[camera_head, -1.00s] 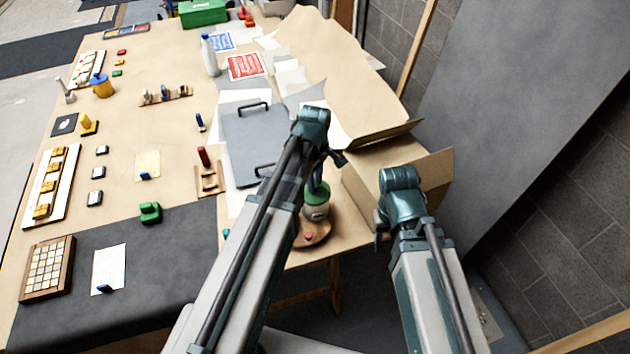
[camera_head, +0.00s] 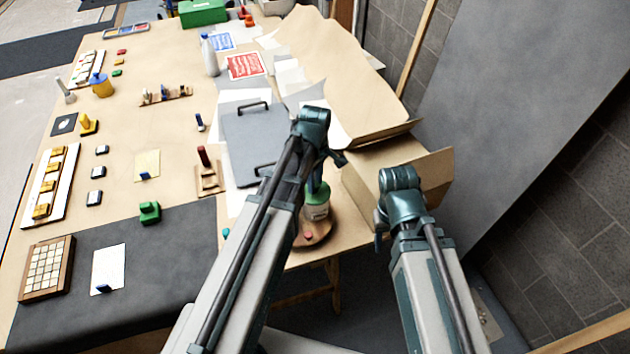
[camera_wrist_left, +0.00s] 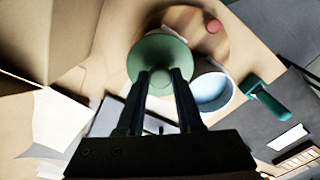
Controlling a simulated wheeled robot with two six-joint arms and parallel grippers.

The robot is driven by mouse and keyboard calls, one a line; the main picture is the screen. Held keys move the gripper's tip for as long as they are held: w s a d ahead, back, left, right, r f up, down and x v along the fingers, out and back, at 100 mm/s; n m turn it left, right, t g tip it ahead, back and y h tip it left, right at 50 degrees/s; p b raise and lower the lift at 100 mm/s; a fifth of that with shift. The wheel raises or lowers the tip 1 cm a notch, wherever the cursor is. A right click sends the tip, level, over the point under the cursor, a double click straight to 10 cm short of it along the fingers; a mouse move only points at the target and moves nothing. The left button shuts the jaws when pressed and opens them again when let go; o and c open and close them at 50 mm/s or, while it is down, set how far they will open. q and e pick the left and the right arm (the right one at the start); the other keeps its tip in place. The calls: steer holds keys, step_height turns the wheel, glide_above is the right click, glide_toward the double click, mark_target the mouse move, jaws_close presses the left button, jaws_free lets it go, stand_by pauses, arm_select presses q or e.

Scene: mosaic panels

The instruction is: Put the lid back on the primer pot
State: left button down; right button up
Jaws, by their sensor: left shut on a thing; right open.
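My left gripper (camera_wrist_left: 160,82) is shut on the knob of a round green lid (camera_wrist_left: 160,52), seen in the left wrist view. The primer pot (camera_wrist_left: 212,90) stands open beside the lid in that view, its pale bluish inside showing; the lid overlaps its left edge in the picture.
The pot is by a round wooden board (camera_head: 318,233) with a small pink-red piece (camera_head: 309,236) on it, near the table edge. A teal piece (camera_wrist_left: 265,97) lies nearby. An open cardboard box (camera_head: 425,172) stands behind. A grey tray (camera_head: 250,135) lies to the left.

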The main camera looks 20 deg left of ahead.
stand_by(0.8)
arm_select(q)
jaws_free()
stand_by(0.4)
steer(key=shift+r+p, duration=3.5)
steer(key=shift+p, duration=0.05)
jaws_close()
steer(key=shift+f+b, duration=0.35)
